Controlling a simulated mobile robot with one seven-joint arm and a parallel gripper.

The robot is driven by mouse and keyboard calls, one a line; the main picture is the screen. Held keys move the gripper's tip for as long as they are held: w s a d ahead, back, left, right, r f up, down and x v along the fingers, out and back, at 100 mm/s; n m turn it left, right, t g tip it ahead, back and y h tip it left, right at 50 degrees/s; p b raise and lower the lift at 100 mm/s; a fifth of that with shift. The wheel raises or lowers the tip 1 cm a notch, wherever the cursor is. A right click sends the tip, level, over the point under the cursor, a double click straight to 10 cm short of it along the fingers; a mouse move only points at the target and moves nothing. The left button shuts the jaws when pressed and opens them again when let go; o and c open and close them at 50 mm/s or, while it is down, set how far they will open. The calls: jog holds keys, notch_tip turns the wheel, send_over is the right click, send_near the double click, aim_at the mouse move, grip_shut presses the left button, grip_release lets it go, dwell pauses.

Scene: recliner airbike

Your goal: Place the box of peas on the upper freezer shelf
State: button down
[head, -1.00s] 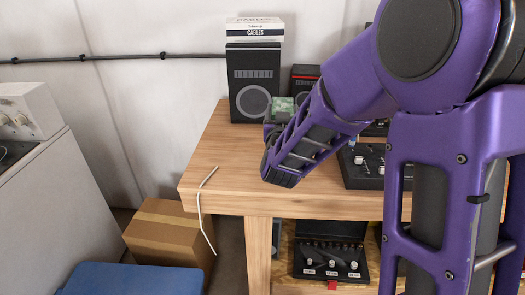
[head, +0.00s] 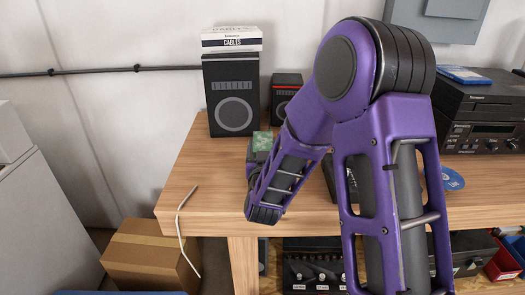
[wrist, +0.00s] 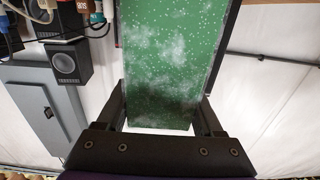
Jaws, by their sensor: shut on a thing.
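A green box with white speckles and frosty patches (wrist: 165,55), which I take to be the box of peas, fills the upper middle of the wrist view. My gripper (wrist: 163,112) is shut on it, with one dark finger along each side. In the head view a small green part of the box (head: 262,141) shows above my purple forearm, in front of the black speaker. The rest of the box and most of my gripper are hidden there.
A wooden table (head: 190,190) bears a black speaker (head: 232,95) with a cables box (head: 232,39) on top, and dark audio gear (head: 485,115) at right. A cardboard box (head: 150,255) is on the floor at left. A white appliance (head: 35,220) stands at the left edge.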

jog(key=shift+f, duration=0.45)
jog(key=shift+f+b, duration=0.15)
jog(key=shift+b, duration=0.15)
grip_release()
jog(key=shift+p, duration=0.3)
